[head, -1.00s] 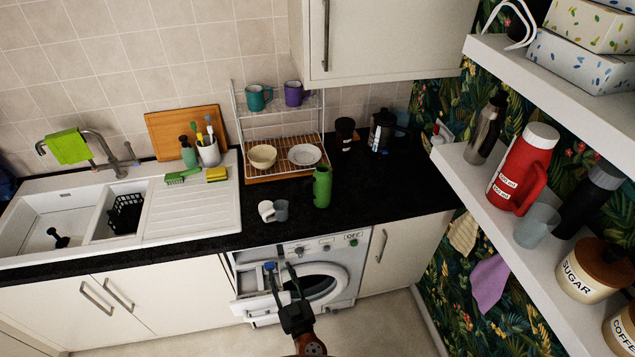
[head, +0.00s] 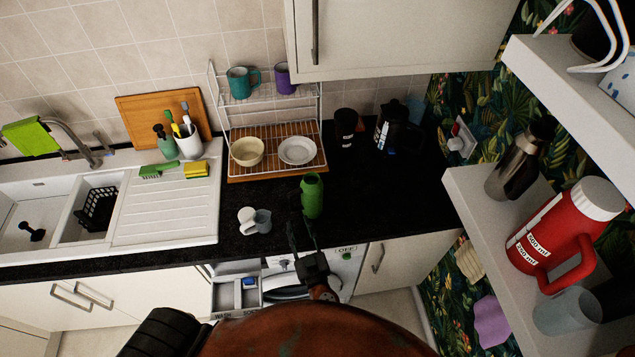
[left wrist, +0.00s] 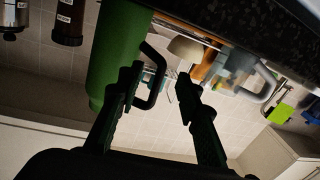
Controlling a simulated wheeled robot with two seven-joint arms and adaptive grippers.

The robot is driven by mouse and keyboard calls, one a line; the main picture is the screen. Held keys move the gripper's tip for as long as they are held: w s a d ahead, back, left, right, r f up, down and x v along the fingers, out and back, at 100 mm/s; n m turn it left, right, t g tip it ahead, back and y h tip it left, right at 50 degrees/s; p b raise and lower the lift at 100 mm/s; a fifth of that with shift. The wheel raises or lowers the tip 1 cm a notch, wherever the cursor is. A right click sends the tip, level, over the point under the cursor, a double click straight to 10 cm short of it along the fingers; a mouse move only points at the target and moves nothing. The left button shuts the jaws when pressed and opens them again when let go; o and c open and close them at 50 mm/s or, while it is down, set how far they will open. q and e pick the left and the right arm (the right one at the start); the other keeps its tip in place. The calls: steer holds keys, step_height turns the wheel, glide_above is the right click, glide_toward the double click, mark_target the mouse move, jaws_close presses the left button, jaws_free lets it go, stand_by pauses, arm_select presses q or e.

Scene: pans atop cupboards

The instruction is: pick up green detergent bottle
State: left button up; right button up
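The green detergent bottle (head: 312,197) stands upright on the black counter near its front edge, above the washing machine. In the left wrist view, which is upside down, the green bottle (left wrist: 118,55) is close on the left, with a dark loop handle on its right side. My left gripper (head: 301,236) is in front of the bottle at the counter edge. In the left wrist view the left gripper (left wrist: 160,88) has its two fingers apart, with the handle showing near the gap. I cannot tell whether a finger touches the bottle. My right gripper is not in view.
A white mug (head: 246,220) and a grey cup (head: 263,221) stand left of the bottle. A dish rack (head: 272,155) is behind. The washing machine drawer (head: 236,291) is open below. A shelf (head: 470,205) with a red jug (head: 553,238) is at right. Counter right of the bottle is clear.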

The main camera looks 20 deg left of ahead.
mark_target(292, 210)
arm_select(q)
steer(key=w+a+p, duration=0.1)
steer(key=w+a, duration=0.1)
steer(key=shift+w+a+r+p, duration=0.15)
steer(key=shift+a+r+p, duration=0.15)
steer(key=shift+r+p, duration=0.1)
steer(key=shift+w+a+r+p, duration=0.35)
steer(key=shift+w+a+p, duration=0.4)
steer(key=shift+w+p, duration=0.1)
steer(key=shift+w+a+f, duration=0.3)
steer(key=shift+w+a, duration=0.35)
steer(key=shift+w, duration=0.1)
steer(key=c, duration=0.6)
jaws_close()
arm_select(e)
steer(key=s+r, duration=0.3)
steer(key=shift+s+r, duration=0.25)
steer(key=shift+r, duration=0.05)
arm_select(q)
steer(key=shift+s, duration=0.1)
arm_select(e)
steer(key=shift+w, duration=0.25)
arm_select(q)
steer(key=shift+r, duration=0.1)
